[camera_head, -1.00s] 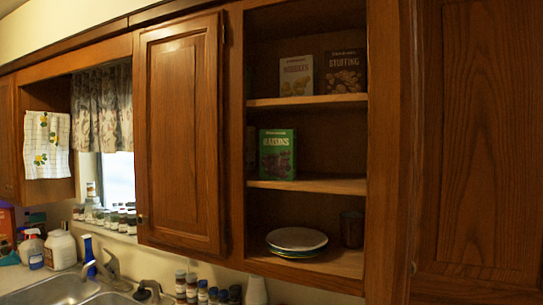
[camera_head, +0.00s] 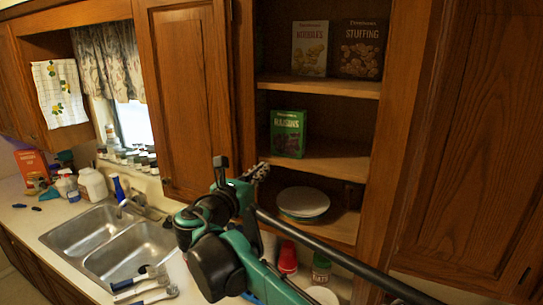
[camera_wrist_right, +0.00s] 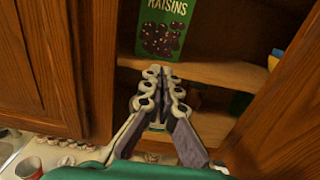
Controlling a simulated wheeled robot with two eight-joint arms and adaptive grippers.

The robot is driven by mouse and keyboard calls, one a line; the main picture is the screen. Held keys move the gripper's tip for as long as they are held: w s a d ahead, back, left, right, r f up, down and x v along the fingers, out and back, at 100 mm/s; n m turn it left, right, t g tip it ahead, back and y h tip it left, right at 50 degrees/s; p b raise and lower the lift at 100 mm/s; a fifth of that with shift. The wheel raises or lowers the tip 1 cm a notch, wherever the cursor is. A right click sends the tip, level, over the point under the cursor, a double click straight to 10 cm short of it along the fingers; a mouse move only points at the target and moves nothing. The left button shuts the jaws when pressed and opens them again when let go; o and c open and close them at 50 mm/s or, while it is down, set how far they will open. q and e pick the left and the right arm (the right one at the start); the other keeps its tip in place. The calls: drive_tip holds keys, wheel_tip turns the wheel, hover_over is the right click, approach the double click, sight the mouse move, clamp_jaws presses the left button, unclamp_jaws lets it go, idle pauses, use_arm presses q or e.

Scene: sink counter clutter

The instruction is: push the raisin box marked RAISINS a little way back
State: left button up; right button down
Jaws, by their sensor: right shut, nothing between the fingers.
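The green raisin box (camera_head: 288,133), marked RAISINS, stands upright on the left part of the middle shelf (camera_head: 325,163) in the open cabinet. Its lower front also shows at the top of the right wrist view (camera_wrist_right: 163,28). My right gripper (camera_head: 260,171) is shut and empty, in front of the cabinet and lower than the box. In the right wrist view its fingertips (camera_wrist_right: 163,76) point toward the shelf edge below the box, apart from the box. My left gripper is not in view.
Noodles (camera_head: 309,48) and stuffing (camera_head: 360,48) boxes stand on the shelf above. Stacked plates (camera_head: 303,202) sit on the shelf below. The middle shelf is clear right of the raisin box. A cabinet door (camera_head: 185,95) is at the left.

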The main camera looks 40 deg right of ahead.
sight(292, 145)
drive_tip(key=p+x, duration=0.2)
drive_tip(key=x, duration=1)
drive_tip(key=shift+w+d, duration=0.15)
drive_tip(key=shift+d, duration=0.2)
drive_tip(key=shift+w+d+f, duration=0.1)
drive_tip(key=x, duration=0.7)
drive_tip(key=shift+w+d, duration=0.2)
drive_tip(key=shift+d, duration=0.1)
drive_tip(key=shift+s+a, duration=0.15)
drive_tip(key=shift+a, duration=0.05)
